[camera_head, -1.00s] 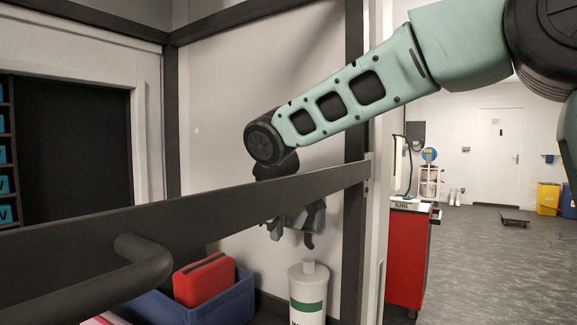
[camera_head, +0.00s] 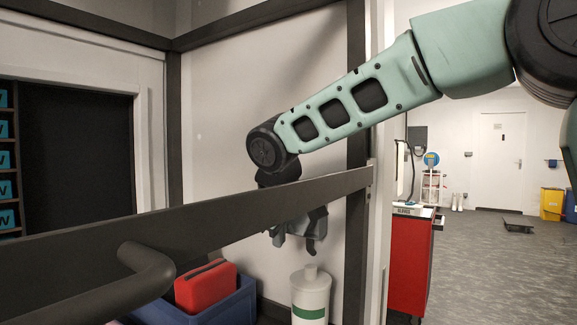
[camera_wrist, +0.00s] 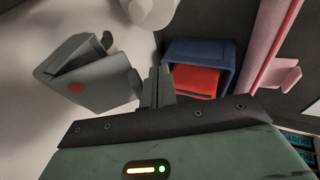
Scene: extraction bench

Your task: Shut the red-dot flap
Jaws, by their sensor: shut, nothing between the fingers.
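The red-dot flap (camera_wrist: 84,92) is a grey plate with a red dot, in the left half of the wrist view. It belongs to a grey box-like fitting with a dark hook-shaped piece at its top; a dark gap shows along the plate's upper edge, so it looks ajar. My gripper (camera_wrist: 157,80) is shut and empty, just right of the flap; I cannot tell whether they touch. In the head view my gripper is partly hidden behind the dark bar, and its parts and the grey fitting are hard to tell apart there.
A dark bar (camera_head: 220,208) with a handle (camera_head: 145,275) crosses in front of my wrist. Below stand a blue bin (camera_head: 235,300) with a red case (camera_head: 207,285) and a white bottle (camera_head: 311,290). A pink object (camera_wrist: 270,45) stands beyond the bin in the wrist view.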

